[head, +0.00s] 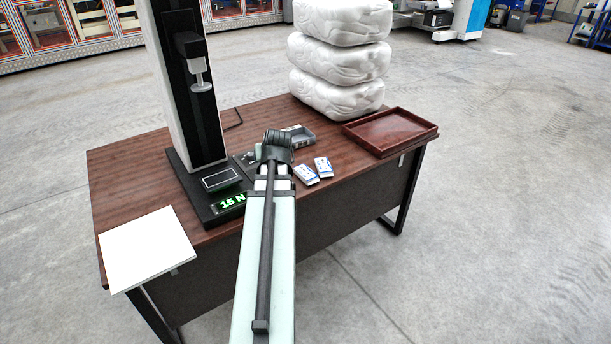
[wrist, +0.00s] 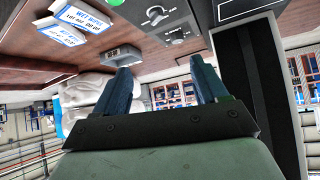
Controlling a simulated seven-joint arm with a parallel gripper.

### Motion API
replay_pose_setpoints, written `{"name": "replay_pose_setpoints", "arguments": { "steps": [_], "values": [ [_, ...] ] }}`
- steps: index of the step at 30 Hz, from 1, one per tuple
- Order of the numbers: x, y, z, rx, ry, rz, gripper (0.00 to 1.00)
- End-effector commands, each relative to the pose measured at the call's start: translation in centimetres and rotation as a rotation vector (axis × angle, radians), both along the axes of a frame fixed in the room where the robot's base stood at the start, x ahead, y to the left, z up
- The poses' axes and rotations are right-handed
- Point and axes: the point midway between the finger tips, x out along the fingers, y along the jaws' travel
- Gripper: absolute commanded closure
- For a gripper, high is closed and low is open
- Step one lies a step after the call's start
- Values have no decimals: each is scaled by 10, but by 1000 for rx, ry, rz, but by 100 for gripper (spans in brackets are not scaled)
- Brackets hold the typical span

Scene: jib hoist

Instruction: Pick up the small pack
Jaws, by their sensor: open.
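Two small white-and-blue packs lie side by side on the brown table, right of my arm: a left pack (head: 306,175) and a right pack (head: 324,167). They look alike in size. The wrist view, tilted upside down, shows both at upper left, one pack (wrist: 85,16) and the other pack (wrist: 57,33), with printed lettering. My gripper (wrist: 167,84) is open with nothing between its fingers. In the head view its fingers are hidden behind my arm, left of the packs. It is apart from both packs.
A test stand (head: 186,90) with a "15 N" display (head: 231,202) stands left of my arm. A small grey tray (head: 299,137) lies behind the packs. A red-brown tray (head: 391,131) and white wrapped bales (head: 338,95) stand right and back. A white board (head: 147,248) lies front left.

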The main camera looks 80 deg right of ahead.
Motion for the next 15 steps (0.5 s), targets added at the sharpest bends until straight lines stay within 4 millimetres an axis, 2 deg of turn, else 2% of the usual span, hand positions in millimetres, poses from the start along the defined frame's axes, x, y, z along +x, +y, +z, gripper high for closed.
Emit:
{"name": "replay_pose_setpoints", "arguments": {
  "steps": [1, 3, 9, 12, 15],
  "values": [
    [-16, -6, 3, -8, 5, -22, 28],
    [-35, -14, 5, -12, 15, -41, 28],
    [-82, -48, 3, 21, 82, -40, 28],
    [-102, -75, -5, 86, 143, 17, 28],
    [-112, -96, -15, 159, 195, 100, 28]
  ]
}}
